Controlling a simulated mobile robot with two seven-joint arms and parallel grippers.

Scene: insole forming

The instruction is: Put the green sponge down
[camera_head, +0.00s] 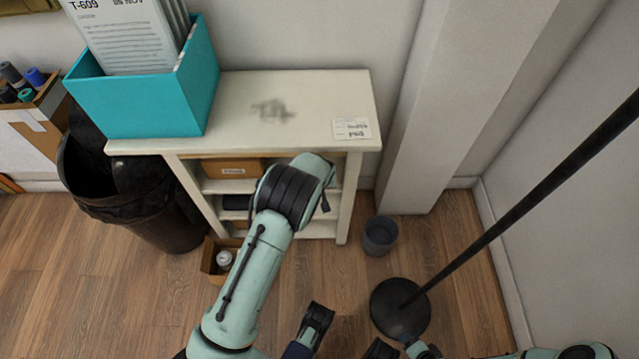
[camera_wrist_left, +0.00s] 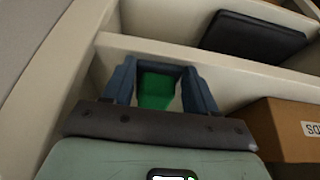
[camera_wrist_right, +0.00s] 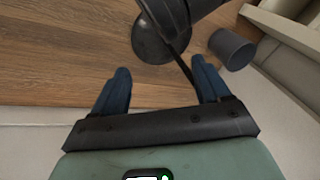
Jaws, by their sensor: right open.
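In the left wrist view the green sponge (camera_wrist_left: 155,91) lies between the two blue fingers of my left gripper (camera_wrist_left: 159,72), inside a white shelf compartment. The fingers stand apart on either side of it. I cannot tell whether both press on it or whether it rests on the shelf board. In the head view my left arm reaches down to the white shelf unit (camera_head: 290,95), and its own links hide that gripper and the sponge. My right gripper (camera_wrist_right: 160,77) is open and empty above the wooden floor. It also shows at the bottom of the head view (camera_head: 345,335).
A teal file box (camera_head: 140,105) and a label card (camera_head: 352,128) sit on the shelf top. A cardboard box (camera_wrist_left: 285,128) and a dark flat item (camera_wrist_left: 253,36) are in neighbouring compartments. A black bin (camera_head: 150,205), grey cup (camera_head: 380,236) and pole base (camera_head: 398,308) stand around the shelf.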

